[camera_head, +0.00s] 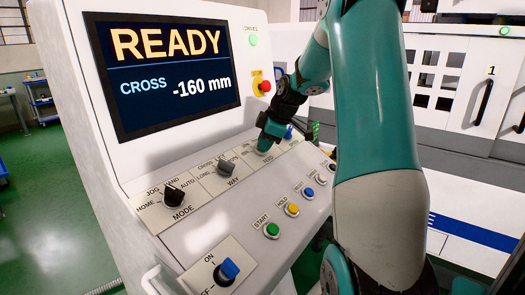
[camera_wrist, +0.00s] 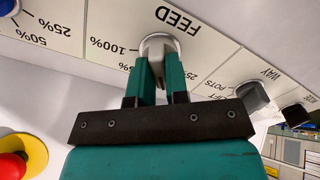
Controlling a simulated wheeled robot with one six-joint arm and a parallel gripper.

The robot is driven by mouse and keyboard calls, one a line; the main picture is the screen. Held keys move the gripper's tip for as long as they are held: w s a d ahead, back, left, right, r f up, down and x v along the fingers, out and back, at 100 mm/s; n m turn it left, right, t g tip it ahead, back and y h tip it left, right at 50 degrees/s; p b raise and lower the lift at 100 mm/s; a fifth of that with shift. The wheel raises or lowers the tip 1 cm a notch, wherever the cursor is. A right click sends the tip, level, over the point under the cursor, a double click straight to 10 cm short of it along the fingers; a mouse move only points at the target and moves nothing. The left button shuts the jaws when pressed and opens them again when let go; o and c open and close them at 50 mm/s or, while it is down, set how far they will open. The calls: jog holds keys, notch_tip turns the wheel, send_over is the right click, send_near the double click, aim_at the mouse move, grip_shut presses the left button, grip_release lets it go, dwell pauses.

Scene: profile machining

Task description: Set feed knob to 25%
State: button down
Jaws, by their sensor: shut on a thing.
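The feed knob (camera_wrist: 160,42) is a grey knob on a white plate marked FEED, which appears upside down in the wrist view. The label 100% is on its left and a partly covered 25% on its lower right. My gripper (camera_wrist: 155,72) has its two green fingers closed on the knob from either side. In the head view my gripper (camera_head: 265,146) reaches down to the FEED plate and hides most of the knob. I cannot tell which mark the knob points to.
The WAY knob (camera_head: 225,167) and MODE knob (camera_head: 174,194) are left of my gripper. A blue knob (camera_head: 289,132) is close on its right. A red emergency button (camera_head: 265,86) is above. Coloured buttons, including green START (camera_head: 272,230), line the lower panel. The screen (camera_head: 165,70) reads READY, CROSS -160 mm.

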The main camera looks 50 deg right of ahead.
jog(key=shift+n+b, duration=0.55)
jog(key=shift+n, duration=0.45)
jog(key=shift+f, duration=0.1)
jog(key=shift+f+n+b, duration=0.1)
jog(key=shift+n+b, duration=0.4)
jog(key=shift+b, duration=0.1)
jog(key=shift+n+b, duration=1.4)
jog(key=shift+n, duration=0.2)
jog(key=c, duration=1)
grip_release()
jog(key=shift+r, duration=0.3)
